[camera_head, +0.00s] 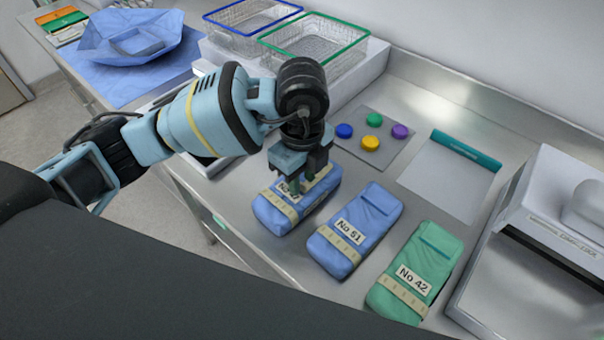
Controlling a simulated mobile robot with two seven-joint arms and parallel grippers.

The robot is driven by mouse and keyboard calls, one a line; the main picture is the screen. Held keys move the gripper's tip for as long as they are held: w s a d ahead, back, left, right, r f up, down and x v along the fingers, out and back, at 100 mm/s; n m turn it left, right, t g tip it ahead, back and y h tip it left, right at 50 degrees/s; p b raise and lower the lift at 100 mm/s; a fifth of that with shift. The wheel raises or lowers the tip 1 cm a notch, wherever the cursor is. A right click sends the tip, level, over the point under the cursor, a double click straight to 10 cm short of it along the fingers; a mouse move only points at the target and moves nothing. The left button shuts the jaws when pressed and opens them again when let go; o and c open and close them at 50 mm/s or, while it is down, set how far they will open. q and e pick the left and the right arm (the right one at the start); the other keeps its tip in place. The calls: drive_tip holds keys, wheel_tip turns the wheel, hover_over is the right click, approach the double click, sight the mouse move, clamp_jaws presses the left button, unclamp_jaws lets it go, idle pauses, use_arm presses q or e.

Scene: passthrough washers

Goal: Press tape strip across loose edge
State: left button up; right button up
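A blue wrapped pack (279,217) lies at the left of a row of packs on the steel counter. A cream tape strip (277,204) with dark marks crosses its near part, and another cream strip (322,178) shows near its far end. My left gripper (296,187) points down over this pack, its fingertips at or just above the surface. It hides part of the label and far flap. I cannot tell whether the fingers hold anything or touch the strip. The loose edge cannot be made out. My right gripper is not in view.
A blue pack, No 51 (371,212), and a green pack, No 42 (434,247), lie to the right. Behind are coloured discs on a grey mat (354,147), a clear sheet with a teal bar (466,150), and wire baskets (318,48). A white machine (560,217) stands right.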

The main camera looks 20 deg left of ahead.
use_arm(q)
wheel_tip(320, 180, up, 6)
drive_tip(key=shift+r+p, duration=0.15)
drive_tip(key=shift+p, duration=0.15)
drive_tip(key=shift+r, duration=0.8)
drive_tip(key=shift+c, duration=0.2)
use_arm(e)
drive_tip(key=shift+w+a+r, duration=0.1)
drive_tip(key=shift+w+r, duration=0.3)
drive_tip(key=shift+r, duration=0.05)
